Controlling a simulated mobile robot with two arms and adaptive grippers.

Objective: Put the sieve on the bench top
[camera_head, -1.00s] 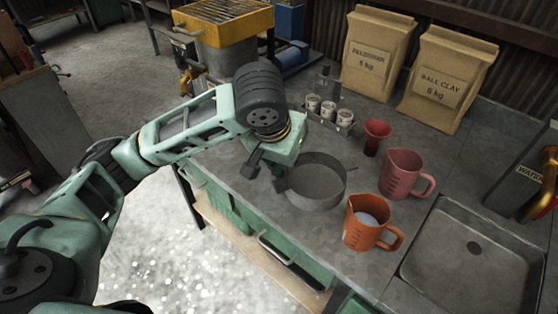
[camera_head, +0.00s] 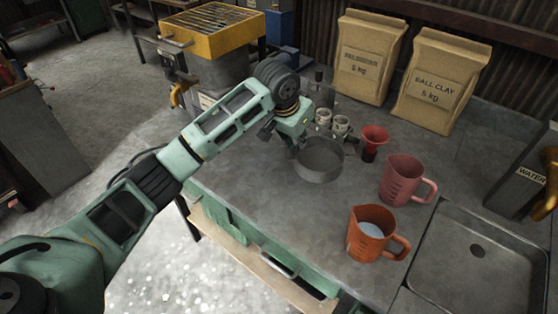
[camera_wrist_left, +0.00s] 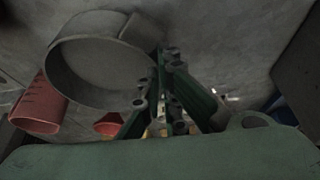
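The sieve (camera_head: 320,163) is a round grey pan with a low wall, at the back middle of the bench top (camera_head: 270,215). My left gripper (camera_head: 296,150) reaches it from the left and is closed at its rim. In the left wrist view the sieve (camera_wrist_left: 95,65) fills the upper left, its wall at the fingers (camera_wrist_left: 165,90). The sieve looks about level. I cannot tell whether its underside touches the bench or hangs just above it. My right gripper is not in view.
A red funnel (camera_head: 373,141), a pink jug (camera_head: 402,180) and an orange jug (camera_head: 371,235) stand right of the sieve. Small cups (camera_head: 340,124) are behind it. Two clay bags (camera_head: 440,80) stand farther back; a sink (camera_head: 475,260) is at right. The bench's front left is clear.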

